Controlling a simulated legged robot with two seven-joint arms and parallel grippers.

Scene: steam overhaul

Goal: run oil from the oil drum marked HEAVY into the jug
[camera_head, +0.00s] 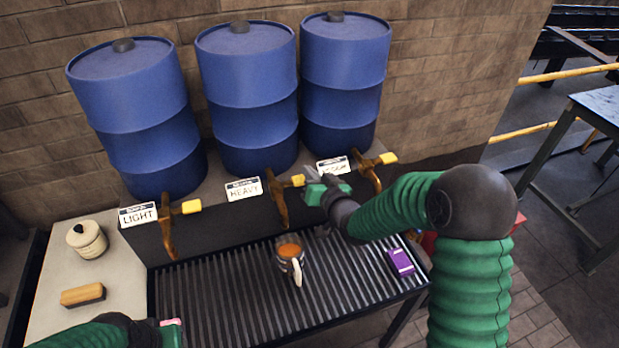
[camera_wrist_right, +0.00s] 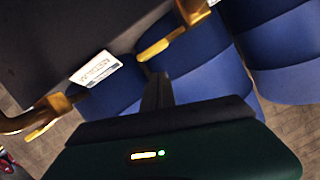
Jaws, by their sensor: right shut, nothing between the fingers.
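The middle blue drum (camera_head: 247,95) stands behind the label reading HEAVY (camera_head: 243,189). Its brass tap (camera_head: 278,197) has a yellow handle (camera_head: 298,181) pointing right. The jug (camera_head: 290,262), dark-banded with a pale handle, stands on the slatted rack below that tap, with orange-brown inside; no stream of oil can be made out. My right gripper (camera_head: 315,183) is shut and empty, just right of the yellow handle; contact cannot be told. In the wrist view its finger (camera_wrist_right: 157,92) is close to a yellow handle (camera_wrist_right: 160,46). My left gripper (camera_head: 171,325) is partly cut off at the bottom.
Taps marked LIGHT (camera_head: 167,225) and another, with a partly hidden label (camera_head: 333,165), flank the middle one. A purple box (camera_head: 401,262) lies on the rack's right. A cream pot (camera_head: 87,240) and a wooden brush (camera_head: 83,295) are on the left counter.

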